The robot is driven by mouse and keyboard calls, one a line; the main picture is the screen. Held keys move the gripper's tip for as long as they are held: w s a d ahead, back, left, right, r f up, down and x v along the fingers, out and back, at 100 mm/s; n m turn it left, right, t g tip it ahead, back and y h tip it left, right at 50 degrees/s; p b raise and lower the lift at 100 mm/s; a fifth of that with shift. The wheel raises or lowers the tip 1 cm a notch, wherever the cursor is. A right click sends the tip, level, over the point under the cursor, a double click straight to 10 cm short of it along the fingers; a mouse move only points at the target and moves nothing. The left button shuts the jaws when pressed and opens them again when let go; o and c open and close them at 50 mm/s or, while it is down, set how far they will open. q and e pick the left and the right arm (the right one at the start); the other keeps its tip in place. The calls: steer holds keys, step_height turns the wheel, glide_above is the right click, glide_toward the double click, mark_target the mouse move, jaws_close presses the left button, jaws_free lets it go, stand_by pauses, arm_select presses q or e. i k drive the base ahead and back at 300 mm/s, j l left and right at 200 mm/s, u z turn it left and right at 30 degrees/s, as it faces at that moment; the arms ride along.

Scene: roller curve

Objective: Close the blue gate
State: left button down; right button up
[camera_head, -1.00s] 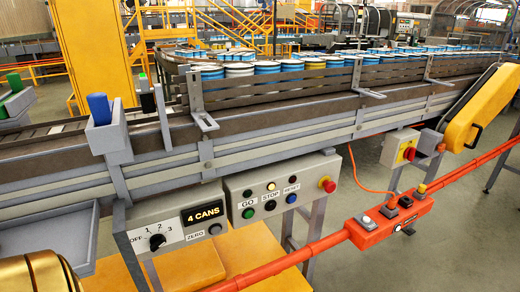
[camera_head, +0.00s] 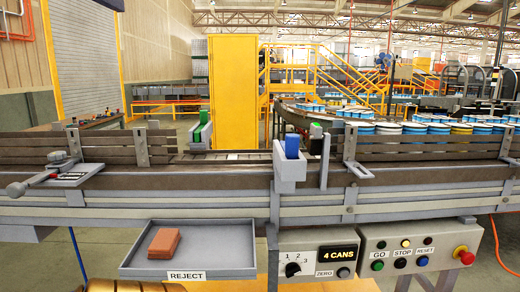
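The blue gate (camera_head: 292,146) is an upright blue block in a grey bracket (camera_head: 289,171) on the near side of the conveyor. It stands at the near edge, and I do not see it reaching across the belt. The conveyor belt (camera_head: 235,156) behind it looks empty of cans there. Neither of my grippers is in view.
A green gate (camera_head: 206,118) stands at the belt's far side. Cans (camera_head: 410,128) crowd the lane at right. Below are a reject tray (camera_head: 215,232) with a reddish block (camera_head: 164,243), a "4 CANS" counter (camera_head: 339,254) and a button panel (camera_head: 415,248). A crank lever (camera_head: 45,178) is at left.

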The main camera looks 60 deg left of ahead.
mark_target(290, 147)
steer(key=k+u, duration=0.15)
steer(key=u, duration=1.6)
